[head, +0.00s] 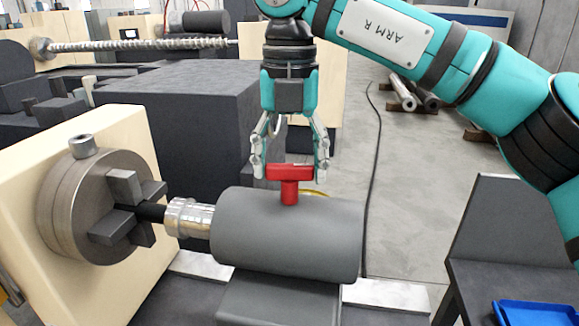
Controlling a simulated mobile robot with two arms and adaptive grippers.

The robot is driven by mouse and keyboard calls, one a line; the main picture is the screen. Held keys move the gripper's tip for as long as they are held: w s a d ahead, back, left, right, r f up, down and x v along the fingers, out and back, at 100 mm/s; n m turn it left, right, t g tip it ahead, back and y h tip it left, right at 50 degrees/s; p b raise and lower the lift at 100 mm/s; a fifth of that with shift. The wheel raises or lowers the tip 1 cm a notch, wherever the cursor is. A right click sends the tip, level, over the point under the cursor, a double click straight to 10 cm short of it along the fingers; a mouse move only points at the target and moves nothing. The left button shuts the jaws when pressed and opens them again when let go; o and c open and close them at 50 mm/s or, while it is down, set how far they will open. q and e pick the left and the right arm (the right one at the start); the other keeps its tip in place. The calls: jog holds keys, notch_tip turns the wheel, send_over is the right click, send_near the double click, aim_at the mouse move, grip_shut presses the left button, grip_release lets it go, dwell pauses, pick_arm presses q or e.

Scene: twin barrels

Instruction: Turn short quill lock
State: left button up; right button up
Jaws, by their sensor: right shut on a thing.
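The quill lock is a red T-shaped handle (289,173) standing upright on top of a grey horizontal barrel (285,232) in the head view. My right gripper (290,168) comes down from above with a finger at each end of the red crossbar. It is shut on the handle. A shiny metal quill (188,216) sticks out of the barrel's left end toward a chuck (100,205). My left gripper is not in view.
A cream headstock (30,165) carries the chuck at left. Dark machine blocks (190,120) stand behind. A dark bench with a blue tray (530,313) is at lower right.

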aim_at(289, 165)
jog(key=shift+m+b, duration=0.3)
jog(key=shift+m, duration=0.7)
jog(key=o, duration=1.2)
notch_tip(289, 165, up, 12)
